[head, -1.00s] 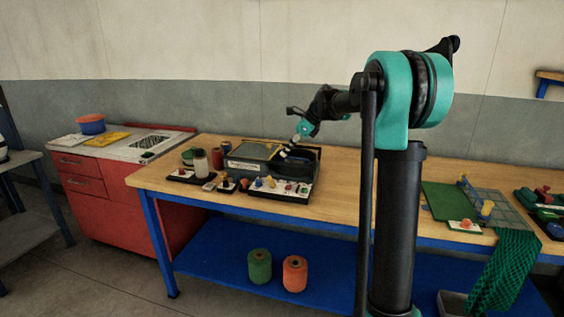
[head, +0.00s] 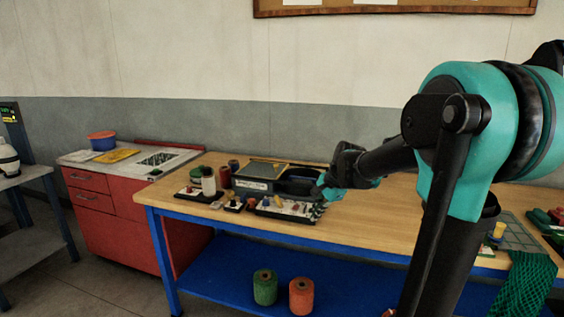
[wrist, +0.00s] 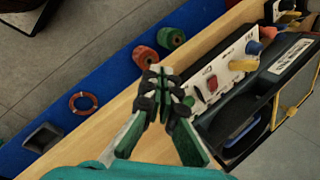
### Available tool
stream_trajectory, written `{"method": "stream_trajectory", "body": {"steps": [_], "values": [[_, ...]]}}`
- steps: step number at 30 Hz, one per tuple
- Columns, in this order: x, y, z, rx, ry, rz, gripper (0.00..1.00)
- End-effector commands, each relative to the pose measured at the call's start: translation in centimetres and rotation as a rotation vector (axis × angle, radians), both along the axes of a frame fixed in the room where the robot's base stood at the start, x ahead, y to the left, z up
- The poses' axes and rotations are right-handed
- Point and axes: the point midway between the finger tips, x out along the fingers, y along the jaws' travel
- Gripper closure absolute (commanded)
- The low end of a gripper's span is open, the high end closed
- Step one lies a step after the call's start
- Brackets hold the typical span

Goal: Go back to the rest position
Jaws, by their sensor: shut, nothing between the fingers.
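My gripper (head: 322,190) is at the right end of the dark case on the wooden workbench (head: 370,222), at the right edge of the group of small parts in the head view. In the wrist view my gripper (wrist: 160,75) has its fingers together with nothing between them. It points over the bench's front edge. A white board with coloured pieces (wrist: 238,66) lies just right of the fingers. The teal and black arm reaches in from the right of the head view and hides part of the bench.
A grey case (head: 262,176) stands behind the small parts. Green (head: 265,287) and orange (head: 301,296) spools stand on the blue lower shelf (head: 215,272). A red cabinet (head: 105,210) is at left. A green net (head: 527,285) hangs at right. The middle of the bench looks clear.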

Motion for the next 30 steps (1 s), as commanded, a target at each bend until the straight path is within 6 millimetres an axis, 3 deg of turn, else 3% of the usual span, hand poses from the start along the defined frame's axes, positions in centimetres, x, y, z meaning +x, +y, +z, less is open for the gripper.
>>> {"method": "stream_trajectory", "body": {"steps": [1,6,9,13,18,30], "values": [[-2.8,-0.9,-1.7,-0.064,-0.041,0.093,1.0],[-11.1,-3.8,-7.0,-0.299,-0.165,0.445,1.0],[-15.4,-5.4,-9.8,-0.422,-0.21,0.633,1.0],[-19.4,-6.8,-12.4,-0.541,-0.242,0.819,1.0],[-21.7,-7.6,-13.9,-0.609,-0.254,0.932,1.0],[-21.8,-7.7,-14.0,-0.615,-0.255,0.943,1.0]]}}
